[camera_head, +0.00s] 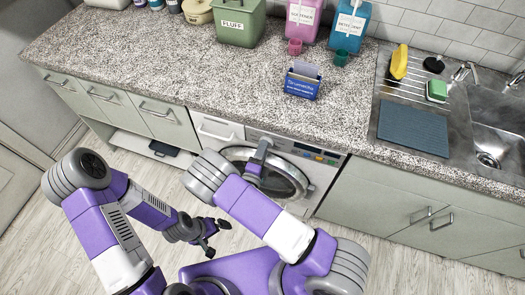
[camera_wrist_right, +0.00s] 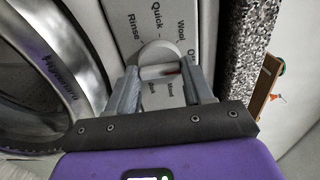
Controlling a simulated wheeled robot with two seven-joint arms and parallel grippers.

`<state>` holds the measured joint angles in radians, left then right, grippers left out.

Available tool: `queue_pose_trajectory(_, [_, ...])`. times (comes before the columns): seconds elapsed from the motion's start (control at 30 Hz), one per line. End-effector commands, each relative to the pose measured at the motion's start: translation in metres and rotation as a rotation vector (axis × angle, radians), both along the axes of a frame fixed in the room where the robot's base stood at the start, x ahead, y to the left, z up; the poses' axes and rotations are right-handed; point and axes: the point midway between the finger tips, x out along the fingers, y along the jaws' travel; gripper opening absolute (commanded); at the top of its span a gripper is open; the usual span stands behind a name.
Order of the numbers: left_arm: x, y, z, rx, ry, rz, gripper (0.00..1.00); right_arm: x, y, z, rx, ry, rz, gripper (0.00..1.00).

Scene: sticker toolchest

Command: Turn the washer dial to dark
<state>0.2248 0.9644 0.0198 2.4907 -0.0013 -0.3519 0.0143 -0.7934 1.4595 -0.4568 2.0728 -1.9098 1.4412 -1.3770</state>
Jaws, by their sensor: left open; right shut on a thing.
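The washer (camera_head: 312,177) is set under the counter, with its round glass door below the control panel. Its grey round dial (camera_wrist_right: 158,51) sits on a white label panel in the right wrist view. My right gripper (camera_wrist_right: 161,78) is shut on the dial's raised ridge, one finger on each side. In the head view my right gripper (camera_head: 260,155) is at the panel above the door, and it hides the dial. My left gripper (camera_head: 213,232) is open and empty, low over the floor.
The granite counter (camera_head: 180,70) overhangs the washer just above the panel. A blue box (camera_head: 303,85) stands near its front edge, with detergent containers behind. A sink (camera_head: 490,140) is at the right. Cabinets flank the washer, and pale floor lies in front.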

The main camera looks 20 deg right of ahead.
Motion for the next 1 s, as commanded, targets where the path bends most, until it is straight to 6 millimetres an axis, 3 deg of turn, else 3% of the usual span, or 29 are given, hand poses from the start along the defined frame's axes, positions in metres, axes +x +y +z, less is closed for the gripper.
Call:
queue_pose_trajectory(0.37, [0.0000, 0.0000, 0.0025, 0.000, 0.000, 0.000, 1.00, -0.0002, 0.0002, 0.0004, 0.102, -0.069, 0.000, 0.21])
queue_pose_trajectory(1.0, [0.0000, 0.0000, 0.0080, 0.000, 0.000, 0.000, 1.00, -0.0002, 0.0004, -0.0002, 0.585, -0.393, -0.001, 0.21])
